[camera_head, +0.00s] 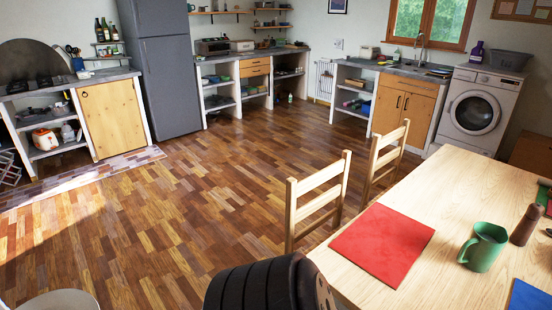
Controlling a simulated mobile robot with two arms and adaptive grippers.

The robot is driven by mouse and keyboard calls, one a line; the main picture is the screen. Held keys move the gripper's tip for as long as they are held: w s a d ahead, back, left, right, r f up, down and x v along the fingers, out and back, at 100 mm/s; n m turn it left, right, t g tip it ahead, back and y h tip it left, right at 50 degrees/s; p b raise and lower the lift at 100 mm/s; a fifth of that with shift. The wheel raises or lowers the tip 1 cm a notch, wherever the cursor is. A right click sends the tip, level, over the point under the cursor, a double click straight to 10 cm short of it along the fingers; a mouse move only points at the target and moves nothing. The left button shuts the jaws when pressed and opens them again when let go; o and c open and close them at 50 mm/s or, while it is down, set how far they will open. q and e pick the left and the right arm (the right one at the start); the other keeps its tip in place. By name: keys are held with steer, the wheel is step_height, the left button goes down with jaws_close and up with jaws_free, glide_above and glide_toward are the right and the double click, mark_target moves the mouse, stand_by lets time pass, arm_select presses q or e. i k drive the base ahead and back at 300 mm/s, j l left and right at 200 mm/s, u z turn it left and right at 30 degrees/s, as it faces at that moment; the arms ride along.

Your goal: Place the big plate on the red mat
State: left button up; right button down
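The red mat (382,243) lies flat and bare on the near left part of the light wooden table (440,215). I cannot make out a big plate anywhere in the head view. Neither of my grippers shows in this view.
A green mug (483,248) stands right of the mat, with a dark brown shaker-like item (526,225) beyond it. Part of a blue mat (530,296) shows at the lower right. Wooden chairs (319,200) stand at the table's left side. The wooden floor (170,230) is largely clear.

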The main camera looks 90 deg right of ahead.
mark_target(385, 237)
steer(key=z, duration=3.85)
steer(key=i+j+z, duration=0.2)
steer(key=j, duration=0.2)
steer(key=i+j+z, duration=0.15)
steer(key=j, duration=0.25)
steer(key=j+z, duration=0.2)
steer(key=j, duration=0.2)
steer(key=i+j+z, duration=0.15)
steer(key=j, duration=0.8)
steer(key=i+j, duration=0.1)
steer(key=j, duration=0.45)
